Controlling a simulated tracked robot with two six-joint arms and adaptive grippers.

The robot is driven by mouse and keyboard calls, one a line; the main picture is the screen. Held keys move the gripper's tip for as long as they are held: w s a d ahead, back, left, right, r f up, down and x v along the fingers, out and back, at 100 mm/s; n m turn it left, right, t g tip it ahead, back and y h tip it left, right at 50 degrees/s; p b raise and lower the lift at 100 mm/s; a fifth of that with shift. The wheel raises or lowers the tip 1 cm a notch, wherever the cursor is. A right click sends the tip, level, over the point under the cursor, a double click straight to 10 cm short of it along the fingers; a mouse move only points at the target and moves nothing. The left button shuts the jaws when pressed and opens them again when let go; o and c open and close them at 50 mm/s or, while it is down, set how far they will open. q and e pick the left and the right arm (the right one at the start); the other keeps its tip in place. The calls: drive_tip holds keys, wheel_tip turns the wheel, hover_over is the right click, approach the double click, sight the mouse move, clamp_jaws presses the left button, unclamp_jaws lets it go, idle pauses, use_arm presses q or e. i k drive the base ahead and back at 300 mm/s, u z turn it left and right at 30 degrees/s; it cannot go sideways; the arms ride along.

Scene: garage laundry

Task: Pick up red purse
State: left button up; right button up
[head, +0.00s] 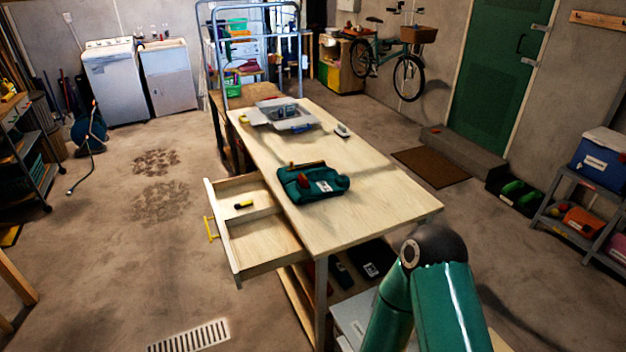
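I cannot make out a red purse for certain. A small dark red item (249,66) sits on a shelf of the metal rack at the back; it is too small to identify. An orange-red bag or case (582,221) lies on the grey shelf unit at the right. A teal bag (312,183) with a small red part on it lies on the wooden workbench. A green link of my own arm shows at the bottom right. Neither gripper is in view.
The workbench (385,205) fills the middle, its drawer (262,254) pulled open to the left with a yellow-and-black tool (243,205) inside. A grey tray (280,116) sits at the bench's far end. A low step (447,154) lies before the green door. The left floor is largely clear.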

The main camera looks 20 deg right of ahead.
sight(303, 181)
drive_tip(key=u, duration=0.05)
drive_tip(key=i, duration=0.9)
drive_tip(key=z, duration=0.2)
drive_tip(key=k, duration=0.9)
drive_tip(key=u, duration=0.15)
drive_tip(key=i, duration=0.85)
drive_tip(key=u, duration=0.05)
